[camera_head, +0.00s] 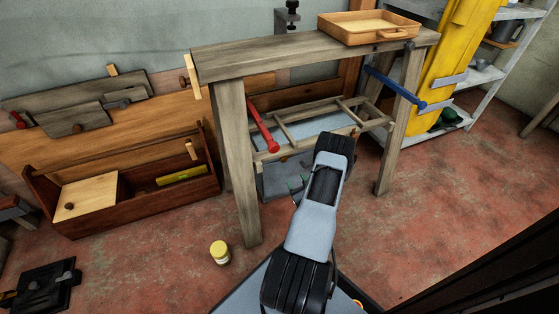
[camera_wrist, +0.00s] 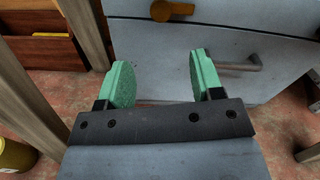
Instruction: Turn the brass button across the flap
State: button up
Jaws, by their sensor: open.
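A grey bar handle (camera_wrist: 240,63) is on the panel to the right. My gripper (camera_wrist: 160,80) is open and empty, with green pads apart, in front of the panel and below the button. In the head view my gripper (camera_head: 298,184) is mostly hidden by my arm, near the grey box (camera_head: 275,181) under the bench. The button cannot be made out there.
A wooden workbench (camera_head: 300,57) stands around the grey box; its legs flank it. A red-handled tool (camera_head: 262,126) is on the rack beneath the top. A yellow-lidded jar (camera_head: 220,252) stands on the floor left of my arm.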

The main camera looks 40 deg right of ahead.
aim_at(284, 161)
jog(key=b+x, duration=0.4)
jog(key=x, duration=0.8)
jog(key=shift+w+d, duration=0.25)
jog(key=shift+c, duration=0.3)
jog(key=c, duration=0.9)
jog(key=shift+o, duration=0.2)
